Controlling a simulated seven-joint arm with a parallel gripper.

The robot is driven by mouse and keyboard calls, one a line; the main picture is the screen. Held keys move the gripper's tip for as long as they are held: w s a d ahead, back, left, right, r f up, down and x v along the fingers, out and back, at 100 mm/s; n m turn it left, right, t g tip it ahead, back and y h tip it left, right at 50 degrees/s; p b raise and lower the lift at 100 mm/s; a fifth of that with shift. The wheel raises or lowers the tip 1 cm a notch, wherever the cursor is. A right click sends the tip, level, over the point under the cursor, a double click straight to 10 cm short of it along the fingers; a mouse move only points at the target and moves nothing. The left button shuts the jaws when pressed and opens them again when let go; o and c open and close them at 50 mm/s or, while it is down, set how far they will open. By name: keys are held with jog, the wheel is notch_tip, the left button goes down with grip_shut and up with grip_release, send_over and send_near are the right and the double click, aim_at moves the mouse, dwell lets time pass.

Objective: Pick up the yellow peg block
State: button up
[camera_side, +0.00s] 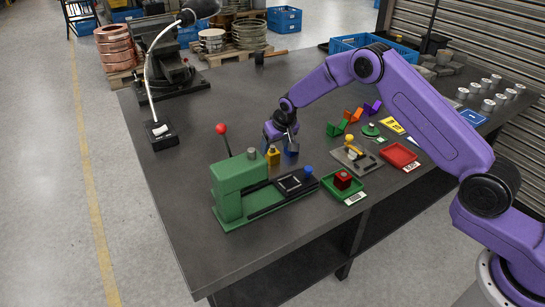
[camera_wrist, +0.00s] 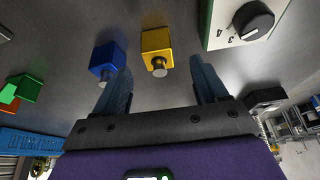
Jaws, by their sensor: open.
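The yellow peg block (camera_side: 273,156) stands upright on the dark table, just right of the green press, its small peg on top. In the wrist view the yellow peg block (camera_wrist: 157,41) lies ahead of the gap between my fingertips, its metal-coloured peg toward me. My gripper (camera_side: 284,143) is open and low over the table, close behind the yellow block. In the wrist view my gripper (camera_wrist: 161,72) has one finger on each side, with nothing held. A blue peg block (camera_wrist: 104,58) stands left of the yellow one, near the left fingertip; in the side view my gripper partly hides it.
The green press (camera_side: 230,190) with a red-knobbed lever stands close by. In the wrist view a dial panel (camera_wrist: 245,22) is at upper right. Green (camera_side: 333,129), orange and purple blocks lie farther right. A green tray (camera_side: 329,187) and red tray (camera_side: 399,155) sit nearer the right edge.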

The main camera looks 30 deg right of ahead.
aim_at(274, 148)
jog(key=shift+x, duration=2.9)
jog(key=shift+w+d+r, duration=0.1)
jog(key=shift+w, duration=0.05)
jog(key=c, duration=1.2)
